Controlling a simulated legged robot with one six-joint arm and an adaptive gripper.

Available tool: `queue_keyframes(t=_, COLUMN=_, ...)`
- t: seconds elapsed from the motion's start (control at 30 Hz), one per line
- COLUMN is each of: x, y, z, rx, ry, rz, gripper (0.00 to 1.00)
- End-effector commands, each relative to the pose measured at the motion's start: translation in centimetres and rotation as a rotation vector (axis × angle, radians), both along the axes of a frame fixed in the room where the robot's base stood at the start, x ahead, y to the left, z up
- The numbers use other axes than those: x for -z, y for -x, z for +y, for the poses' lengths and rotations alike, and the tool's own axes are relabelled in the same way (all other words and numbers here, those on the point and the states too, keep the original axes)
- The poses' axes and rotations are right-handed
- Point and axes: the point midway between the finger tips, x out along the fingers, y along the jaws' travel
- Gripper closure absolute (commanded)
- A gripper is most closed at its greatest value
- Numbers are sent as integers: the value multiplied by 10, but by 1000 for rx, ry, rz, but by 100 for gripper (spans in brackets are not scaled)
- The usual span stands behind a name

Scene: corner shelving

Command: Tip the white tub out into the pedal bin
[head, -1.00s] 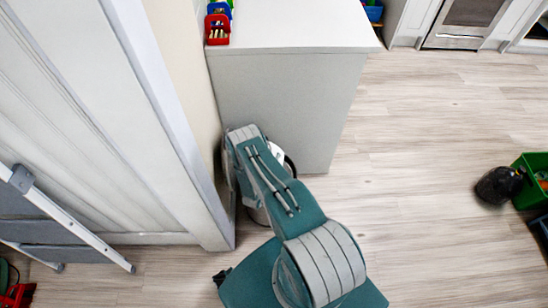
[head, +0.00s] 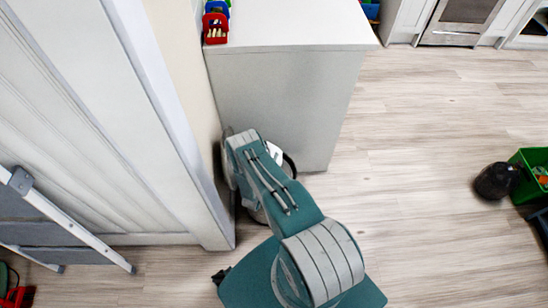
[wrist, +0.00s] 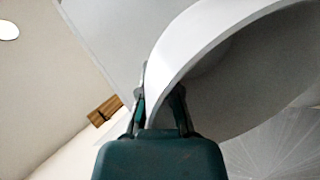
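The white tub (wrist: 200,38) fills the upper right of the wrist view, tilted, its wide rim curving across and its grey inside facing down and right. My gripper (wrist: 160,92) is shut on the tub's wall, with one finger on each side. In the head view my gripper is hidden behind my arm. A small white patch (head: 274,152) and a dark curved edge (head: 290,166) show beside my arm, low by the cabinet; I cannot tell which object each belongs to. The pedal bin is mostly hidden or cannot be made out.
A white cabinet (head: 285,110) stands close right of my arm, with small coloured bins (head: 216,24) on top. A wall and door frame (head: 170,110) are close on the left, with a step ladder (head: 70,220). A black bag (head: 495,181) and green crate (head: 525,160) lie far right. Floor between is clear.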

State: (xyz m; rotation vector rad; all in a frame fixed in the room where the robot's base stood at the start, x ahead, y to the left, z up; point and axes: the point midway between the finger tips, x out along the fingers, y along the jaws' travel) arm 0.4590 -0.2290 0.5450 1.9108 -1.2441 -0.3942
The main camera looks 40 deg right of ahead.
Motion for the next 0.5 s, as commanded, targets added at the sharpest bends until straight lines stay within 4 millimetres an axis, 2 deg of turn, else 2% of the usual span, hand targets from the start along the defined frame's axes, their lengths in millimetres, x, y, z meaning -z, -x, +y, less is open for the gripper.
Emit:
queue_keyframes(t=0.3, x=-1, y=0, z=0, rx=0, ry=0, rz=-1, gripper=100)
queue_keyframes(t=0.5, x=-15, y=-1, z=0, rx=0, ry=0, rz=-1, gripper=100)
